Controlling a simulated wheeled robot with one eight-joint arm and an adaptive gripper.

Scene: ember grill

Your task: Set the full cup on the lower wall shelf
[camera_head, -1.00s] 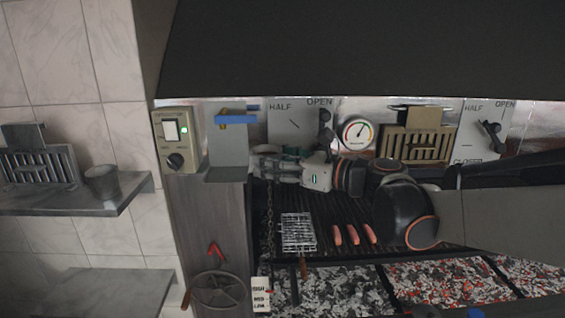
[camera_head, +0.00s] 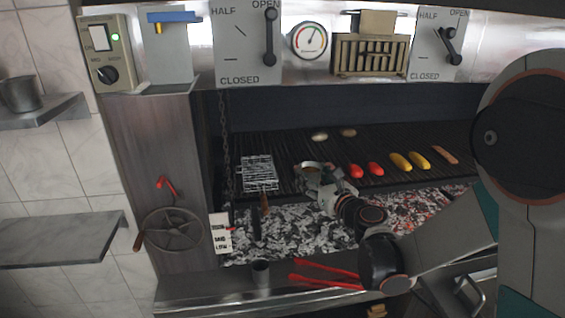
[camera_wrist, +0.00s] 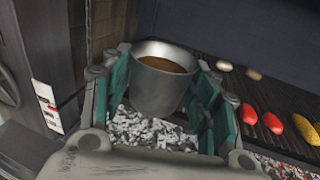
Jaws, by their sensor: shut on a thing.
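The full cup (camera_wrist: 163,80) is a metal cup with brown liquid in it. In the wrist view it sits upright or nearly so between the green-padded fingers of my gripper (camera_wrist: 168,95), which is shut on it. In the head view my gripper (camera_head: 318,172) hangs over the grill's front edge, above the coals; the cup is small and partly hidden by the fingers there. The lower wall shelf (camera_head: 60,240) is a grey metal slab on the tiled wall at the left. Its visible top is bare, and my gripper is well to its right.
The upper wall shelf (camera_head: 45,112) holds another metal cup (camera_head: 19,94). A post with a handwheel (camera_head: 174,229) stands between shelves and grill. A wire basket (camera_head: 258,174) and food lie on the grate. A small cup (camera_head: 260,272) and red tongs (camera_head: 325,272) rest on the front ledge.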

